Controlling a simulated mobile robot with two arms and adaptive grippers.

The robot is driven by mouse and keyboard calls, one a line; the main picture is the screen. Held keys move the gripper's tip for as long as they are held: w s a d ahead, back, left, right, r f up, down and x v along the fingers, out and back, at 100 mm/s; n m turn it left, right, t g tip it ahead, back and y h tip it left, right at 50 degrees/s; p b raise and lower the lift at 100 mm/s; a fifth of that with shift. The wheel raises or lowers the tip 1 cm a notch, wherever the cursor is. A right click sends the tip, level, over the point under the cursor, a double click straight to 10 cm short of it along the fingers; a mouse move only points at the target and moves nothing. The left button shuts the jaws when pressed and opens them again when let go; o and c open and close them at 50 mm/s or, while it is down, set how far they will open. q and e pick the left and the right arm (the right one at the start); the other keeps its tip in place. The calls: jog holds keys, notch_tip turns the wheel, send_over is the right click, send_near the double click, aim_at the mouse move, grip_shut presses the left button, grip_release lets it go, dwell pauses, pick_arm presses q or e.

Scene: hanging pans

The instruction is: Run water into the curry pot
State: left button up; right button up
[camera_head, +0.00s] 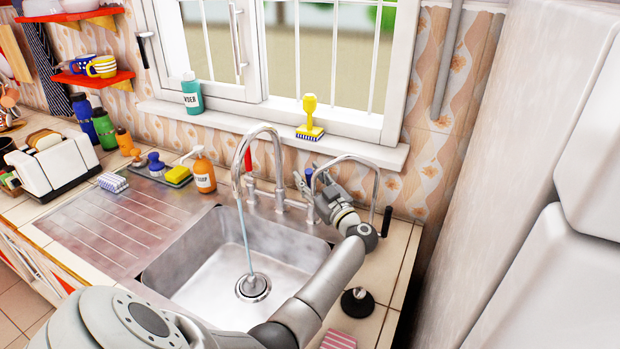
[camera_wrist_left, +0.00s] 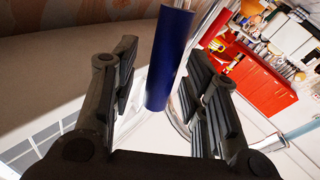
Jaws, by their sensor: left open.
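The steel tap (camera_head: 262,133) arches over the sink (camera_head: 215,262), and a stream of water (camera_head: 244,235) falls from its spout to the drain. The tap has a red handle (camera_head: 248,160) on the left and a blue handle (camera_head: 309,174) on the right. My left gripper (camera_head: 304,184) is open at the blue handle. In the left wrist view the blue handle (camera_wrist_left: 168,62) appears between the spread fingers, and contact cannot be told. No curry pot shows in either view. My right gripper is not in view.
A second thin spout (camera_head: 350,160) and a black lever (camera_head: 387,221) stand right of the gripper. A soap bottle (camera_head: 204,171) and yellow sponge (camera_head: 178,174) sit behind the drainboard (camera_head: 120,225). A black stopper (camera_head: 357,302) lies on the right counter. A white wall unit (camera_head: 480,150) closes off the right.

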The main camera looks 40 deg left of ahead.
pick_arm(q)
jog(key=v, duration=1.1)
jog(key=shift+d, duration=0.35)
jog(key=shift+s+f, duration=0.1)
jog(key=shift+s, duration=0.05)
